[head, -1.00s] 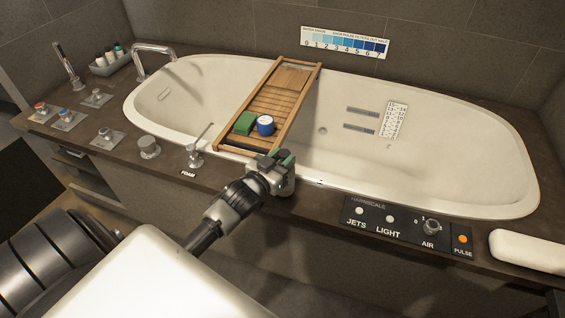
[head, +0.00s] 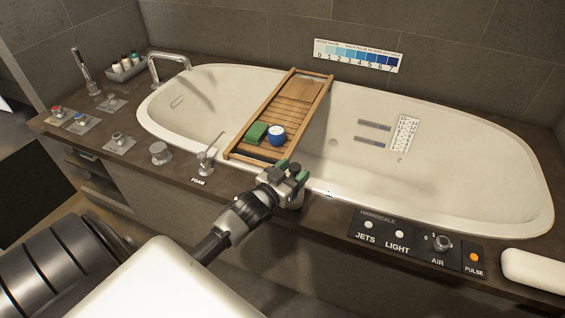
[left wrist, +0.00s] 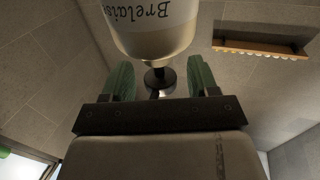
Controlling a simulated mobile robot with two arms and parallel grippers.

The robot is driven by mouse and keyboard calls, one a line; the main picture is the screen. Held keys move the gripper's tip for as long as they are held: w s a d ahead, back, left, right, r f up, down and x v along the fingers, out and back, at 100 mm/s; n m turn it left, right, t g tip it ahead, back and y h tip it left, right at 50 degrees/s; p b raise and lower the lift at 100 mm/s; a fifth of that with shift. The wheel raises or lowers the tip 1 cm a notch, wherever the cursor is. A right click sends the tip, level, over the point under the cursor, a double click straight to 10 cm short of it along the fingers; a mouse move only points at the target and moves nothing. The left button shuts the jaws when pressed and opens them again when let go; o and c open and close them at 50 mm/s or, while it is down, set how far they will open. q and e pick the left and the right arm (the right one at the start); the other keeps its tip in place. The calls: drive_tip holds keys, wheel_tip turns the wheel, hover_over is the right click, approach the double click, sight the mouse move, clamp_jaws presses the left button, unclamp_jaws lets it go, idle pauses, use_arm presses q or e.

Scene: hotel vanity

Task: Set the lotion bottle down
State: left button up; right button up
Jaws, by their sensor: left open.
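In the left wrist view, a pale bottle (left wrist: 155,28) with printed letters and a dark pump top (left wrist: 159,78) shows upside down. I take it for the lotion bottle. Its pump top lies in line with the gap between the green fingers of my left gripper (left wrist: 160,84), which is open. Clear space shows between each finger and the pump top. In the head view, my left gripper (head: 293,174) is at the tub's front rim, near the near end of the wooden tray (head: 297,112). My right gripper is not in view.
A green block (head: 256,132) and a blue-and-white tin (head: 277,135) sit on the tray across the bathtub (head: 475,165). A foam lever (head: 207,160) stands left of my gripper. A control panel (head: 415,244) and a white roll (head: 535,270) are to the right.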

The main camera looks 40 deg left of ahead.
use_arm(q)
drive_tip(key=s+p, duration=0.1)
drive_tip(key=s, duration=1.1)
drive_tip(key=s+d+f+g+y, duration=0.1)
drive_tip(key=s+f+g, duration=0.25)
drive_tip(key=f, duration=0.65)
drive_tip(key=s+d+f+g, duration=0.15)
drive_tip(key=f+g, duration=0.25)
drive_tip(key=f, duration=0.6)
drive_tip(key=s+d+f+g, duration=0.3)
drive_tip(key=s+f+g, duration=0.1)
drive_tip(key=s+f, duration=0.3)
drive_tip(key=s+d+f+m+g, duration=0.1)
drive_tip(key=s+d+f+g, duration=0.3)
drive_tip(key=s+f, duration=0.4)
drive_tip(key=shift+s+d+f+g, duration=0.3)
drive_tip(key=shift+g, duration=0.05)
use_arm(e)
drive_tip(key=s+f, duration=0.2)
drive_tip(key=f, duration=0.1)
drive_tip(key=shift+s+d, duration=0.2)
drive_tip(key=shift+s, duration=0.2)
